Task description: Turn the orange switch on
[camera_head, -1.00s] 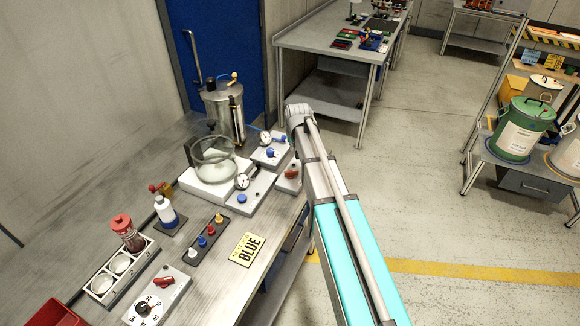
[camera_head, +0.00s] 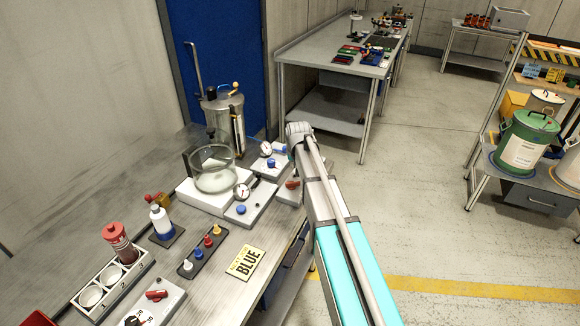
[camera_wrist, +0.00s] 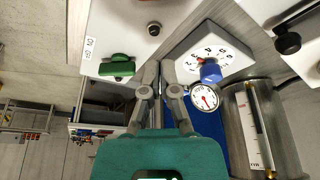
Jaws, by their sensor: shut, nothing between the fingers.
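An orange-red switch (camera_head: 292,184) sits on a grey box (camera_head: 286,196) at the bench's right edge in the head view, partly beside my arm. In the wrist view, a pale panel (camera_wrist: 125,40) carries a green switch (camera_wrist: 117,66), a small dark red round part (camera_wrist: 154,28) and a small lettered label (camera_wrist: 89,48). No orange switch is clear there. My gripper (camera_wrist: 158,66) is shut and empty, its fingertips over the panel's edge, right of the green switch and apart from it. In the head view my arm hides the gripper.
A gauge with a blue knob (camera_wrist: 210,72) and a metal tank (camera_wrist: 255,125) are close by on the right in the wrist view. A second red switch (camera_head: 157,295) is on the near bench. A glass vessel (camera_head: 214,178) stands left of my arm. Open floor lies to the right.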

